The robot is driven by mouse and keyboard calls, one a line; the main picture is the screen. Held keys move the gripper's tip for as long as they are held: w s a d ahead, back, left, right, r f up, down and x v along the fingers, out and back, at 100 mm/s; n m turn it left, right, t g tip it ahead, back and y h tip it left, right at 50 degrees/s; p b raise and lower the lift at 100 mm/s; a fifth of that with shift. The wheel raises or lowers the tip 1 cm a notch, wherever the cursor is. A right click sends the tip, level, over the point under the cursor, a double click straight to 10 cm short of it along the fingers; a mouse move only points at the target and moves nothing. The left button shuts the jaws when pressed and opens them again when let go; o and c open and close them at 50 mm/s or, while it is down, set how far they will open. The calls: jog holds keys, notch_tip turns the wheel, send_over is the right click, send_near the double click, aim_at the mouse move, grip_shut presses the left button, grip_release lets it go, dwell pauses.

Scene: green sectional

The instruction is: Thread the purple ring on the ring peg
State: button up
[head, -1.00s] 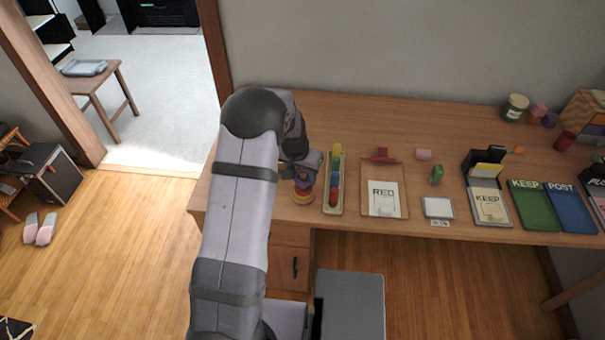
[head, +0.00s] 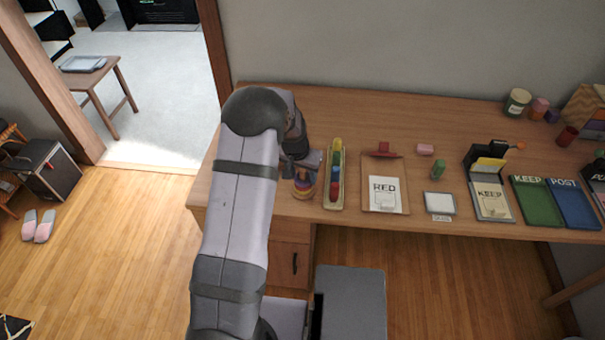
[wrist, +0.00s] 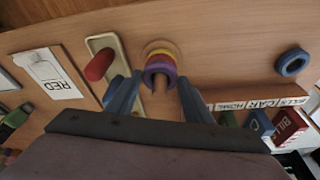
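The purple ring (wrist: 160,66) is around the ring peg (wrist: 161,82), with red and yellow rings (wrist: 160,53) beneath it on the same peg. The peg's tip sticks out through the purple ring. In the head view the ring stack (head: 303,187) stands near the desk's front edge, partly hidden by my gripper (head: 310,160). In the wrist view my gripper (wrist: 158,96) is open, its blue-grey fingers apart on either side of the peg. Nothing shows held between them.
A tray (head: 342,203) with coloured pieces stands just right of the stack. A blue ring (wrist: 292,62) lies apart on the desk. Further right are a RED card board (head: 384,210), a stand marked KEEP, and green and blue trays (head: 572,203).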

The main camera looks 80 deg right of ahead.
aim_at(300, 183)
jog(key=o, duration=0.3)
jog(key=shift+r, duration=0.1)
jog(key=shift+b+v, duration=0.95)
jog(key=shift+v, duration=2.65)
jog(key=shift+a, duration=0.1)
